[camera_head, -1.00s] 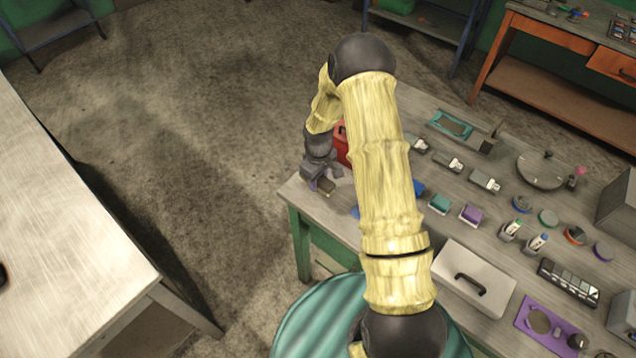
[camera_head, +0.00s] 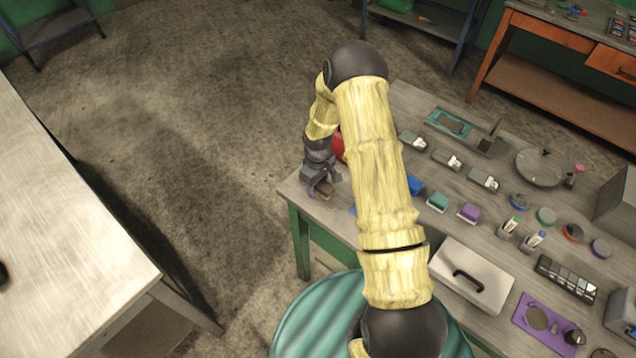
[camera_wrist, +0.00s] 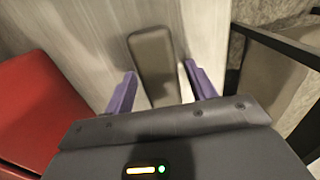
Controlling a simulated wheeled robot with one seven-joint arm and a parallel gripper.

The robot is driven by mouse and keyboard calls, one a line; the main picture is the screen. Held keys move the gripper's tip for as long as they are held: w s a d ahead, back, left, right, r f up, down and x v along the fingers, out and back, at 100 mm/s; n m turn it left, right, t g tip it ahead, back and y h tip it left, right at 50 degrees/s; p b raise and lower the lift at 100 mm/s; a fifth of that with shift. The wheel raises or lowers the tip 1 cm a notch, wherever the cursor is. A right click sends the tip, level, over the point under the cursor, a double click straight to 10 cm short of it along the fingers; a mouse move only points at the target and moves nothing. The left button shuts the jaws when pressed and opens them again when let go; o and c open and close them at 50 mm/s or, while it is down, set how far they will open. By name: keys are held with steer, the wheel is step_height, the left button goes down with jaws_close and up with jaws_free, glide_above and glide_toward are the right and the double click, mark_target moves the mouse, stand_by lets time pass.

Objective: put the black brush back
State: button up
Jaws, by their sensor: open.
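My gripper (camera_head: 323,188) is at the left corner of the grey workbench (camera_head: 400,100), low over its top. In the wrist view my gripper (camera_wrist: 161,85) is open, with one purple finger on each side of a long dark grey-brown block (camera_wrist: 153,55). The block also shows partly below the fingers in the head view (camera_head: 325,194). It looks like the brush, but bristles are not visible and its near end is hidden by my gripper. No contact between fingers and block can be made out.
A red container (camera_head: 338,146) stands close behind my gripper; a red surface (camera_wrist: 40,110) fills the wrist view's left. A teal tray (camera_head: 449,122), erasers, pens, round tins and a white handled box (camera_head: 472,277) stand on the bench. Another table (camera_head: 60,240) is at left.

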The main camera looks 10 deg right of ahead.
step_height(320, 180, up, 12)
steer(key=b, duration=0.3)
steer(key=shift+r, duration=0.15)
stand_by(0.6)
steer(key=s+r+m+t, duration=0.1)
steer(key=s+r+m, duration=0.2)
steer(key=s+r, duration=0.3)
steer(key=s+r+m+t, duration=0.1)
steer(key=s+r+m, duration=0.3)
steer(key=s, duration=1)
steer(key=shift+s+a+r+t, duration=0.15)
steer(key=shift+s+r+t, duration=0.15)
steer(key=shift+r, duration=0.55)
